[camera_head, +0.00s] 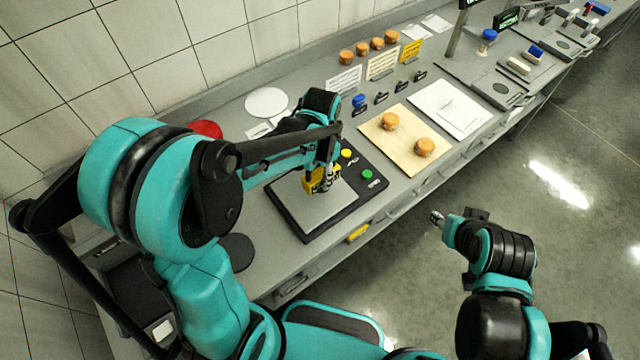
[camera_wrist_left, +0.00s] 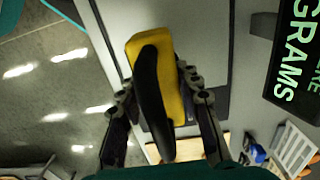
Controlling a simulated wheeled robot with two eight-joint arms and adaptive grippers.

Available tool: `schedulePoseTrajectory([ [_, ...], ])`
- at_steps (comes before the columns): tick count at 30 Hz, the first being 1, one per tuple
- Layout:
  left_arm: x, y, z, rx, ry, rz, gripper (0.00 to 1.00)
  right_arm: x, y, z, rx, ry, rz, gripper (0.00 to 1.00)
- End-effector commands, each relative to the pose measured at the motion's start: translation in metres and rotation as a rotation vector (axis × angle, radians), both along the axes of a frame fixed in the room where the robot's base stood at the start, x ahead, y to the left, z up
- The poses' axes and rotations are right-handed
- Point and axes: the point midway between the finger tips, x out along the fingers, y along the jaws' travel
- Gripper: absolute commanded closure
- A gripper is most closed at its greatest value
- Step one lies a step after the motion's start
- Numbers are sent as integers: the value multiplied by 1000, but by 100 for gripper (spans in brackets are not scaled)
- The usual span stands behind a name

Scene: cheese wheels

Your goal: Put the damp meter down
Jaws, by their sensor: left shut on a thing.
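The damp meter (camera_head: 311,182) is a yellow block with a black curved part; in the left wrist view (camera_wrist_left: 186,62) it fills the space between my fingers. My left gripper (camera_head: 326,177) is shut on it, with a finger on each side (camera_wrist_left: 160,95). In the head view the meter is over the grey plate of the weighing scale (camera_head: 318,210); I cannot tell whether it touches the plate. My right gripper (camera_head: 437,218) is out over the floor, away from the counter, holding nothing that I can see; its fingers are too small to read.
Right of the scale plate are a yellow button (camera_head: 346,153) and a green button (camera_head: 367,174). Beyond is a wooden board (camera_head: 400,158) with two orange cheese wheels, and a white sheet (camera_head: 462,108). Several small cheeses and cards stand along the wall. A red object (camera_head: 207,129) is partly hidden by my arm.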

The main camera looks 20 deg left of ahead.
Motion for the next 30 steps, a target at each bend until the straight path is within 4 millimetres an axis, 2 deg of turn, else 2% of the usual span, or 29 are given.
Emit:
schedulePoseTrajectory([
  [4,-2,2,-8,0,0,0,100,0,0,-3,0,0,0,60],
  [11,-2,2,-41,0,0,0,100,0,0,-14,0,0,0,60],
  [22,-2,2,-45,0,0,0,100,0,0,-16,0,0,0,60],
  [23,-2,2,-46,0,0,0,64,0,0,-16,0,0,0,60],
  [25,-2,2,-45,0,0,0,46,0,0,-15,0,0,0,60],
  [30,-2,2,-44,0,0,0,46,0,0,-15,0,0,0,60],
])
